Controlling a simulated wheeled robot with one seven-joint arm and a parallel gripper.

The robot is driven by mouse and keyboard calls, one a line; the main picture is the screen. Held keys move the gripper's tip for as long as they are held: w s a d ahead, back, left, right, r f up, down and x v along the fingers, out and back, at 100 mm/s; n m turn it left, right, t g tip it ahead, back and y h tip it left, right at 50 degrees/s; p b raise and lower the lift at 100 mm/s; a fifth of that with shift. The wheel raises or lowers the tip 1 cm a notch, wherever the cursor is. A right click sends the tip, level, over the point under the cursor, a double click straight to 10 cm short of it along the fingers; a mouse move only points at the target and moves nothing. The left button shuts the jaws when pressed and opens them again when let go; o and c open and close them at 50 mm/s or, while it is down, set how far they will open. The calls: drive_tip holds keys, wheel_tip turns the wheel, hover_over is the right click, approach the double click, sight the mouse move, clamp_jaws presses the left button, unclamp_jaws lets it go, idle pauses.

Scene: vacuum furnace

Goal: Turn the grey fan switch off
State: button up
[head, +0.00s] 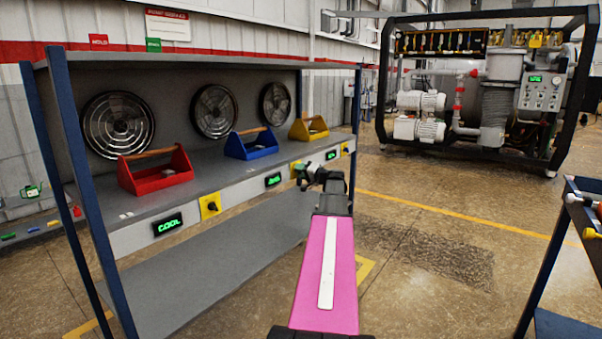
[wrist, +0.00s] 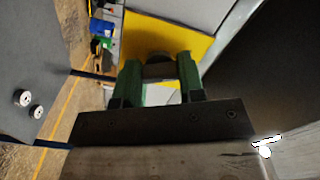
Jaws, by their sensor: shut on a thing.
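My gripper (head: 305,173) reaches the front panel of the shelf at the middle yellow switch plate (head: 295,168), which it partly hides. In the wrist view the green fingers of my gripper (wrist: 160,74) are on either side of a dark grey switch knob (wrist: 157,58) on the yellow plate (wrist: 196,44). The gripper is shut on this knob. The angle of the knob is hard to make out. Three round fans stand at the back of the shelf: left (head: 118,124), middle (head: 214,111) and right (head: 275,104).
Other yellow switch plates sit at left (head: 210,205) and right (head: 345,149). Green displays (head: 168,224) (head: 273,180) are on the panel; the left reads COOL. Red (head: 155,176), blue (head: 252,146) and yellow (head: 308,131) toolboxes stand on the shelf. A cart (head: 568,250) is at right.

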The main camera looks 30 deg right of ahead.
idle(0.6)
drive_tip(key=o, duration=0.9)
drive_tip(key=shift+o, duration=0.2)
drive_tip(key=shift+s, duration=0.1)
drive_tip(key=v, duration=1)
drive_tip(key=shift+s+n, duration=0.3)
drive_tip(key=shift+s, duration=0.05)
drive_tip(key=shift+d, duration=0.15)
drive_tip(key=shift+f, duration=0.1)
